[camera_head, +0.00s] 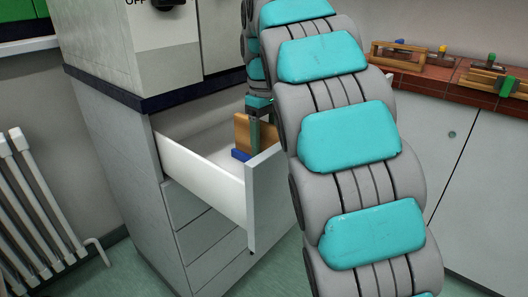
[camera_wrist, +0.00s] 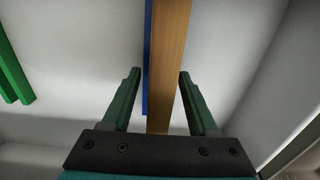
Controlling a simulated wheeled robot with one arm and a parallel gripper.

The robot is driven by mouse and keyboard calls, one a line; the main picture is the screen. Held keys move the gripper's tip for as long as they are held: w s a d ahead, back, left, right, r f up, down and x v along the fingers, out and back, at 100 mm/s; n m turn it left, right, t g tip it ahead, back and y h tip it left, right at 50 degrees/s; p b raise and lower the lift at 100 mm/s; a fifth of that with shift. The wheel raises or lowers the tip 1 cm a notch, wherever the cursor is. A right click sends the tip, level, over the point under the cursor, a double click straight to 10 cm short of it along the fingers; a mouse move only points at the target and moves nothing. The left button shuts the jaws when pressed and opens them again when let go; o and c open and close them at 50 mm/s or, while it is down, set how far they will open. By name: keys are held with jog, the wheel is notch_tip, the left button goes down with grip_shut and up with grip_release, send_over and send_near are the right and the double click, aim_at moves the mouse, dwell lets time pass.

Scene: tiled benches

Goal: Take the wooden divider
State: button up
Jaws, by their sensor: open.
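The wooden divider (camera_head: 242,131) stands upright in the open drawer in the head view, partly hidden by my gripper (camera_head: 255,135). In the wrist view the wooden divider (camera_wrist: 169,60) is a long brown board running from the top edge down between the two green fingers. My gripper (camera_wrist: 158,74) is open, with one finger on each side of the board and a visible gap on both sides. A blue strip (camera_wrist: 148,50) runs along the board's left side. In the head view a blue piece (camera_head: 240,155) lies low beside the divider.
The white drawer (camera_head: 205,172) is pulled out of the grey cabinet (camera_head: 110,150), its walls close around my gripper. Green bars (camera_wrist: 14,72) lie at the left in the wrist view. A radiator (camera_head: 35,200) stands left. A tiled bench (camera_head: 430,70) with wooden items is at the right.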

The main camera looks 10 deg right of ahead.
jog(key=shift+f, duration=0.6)
grip_shut()
jog(key=shift+r, duration=0.1)
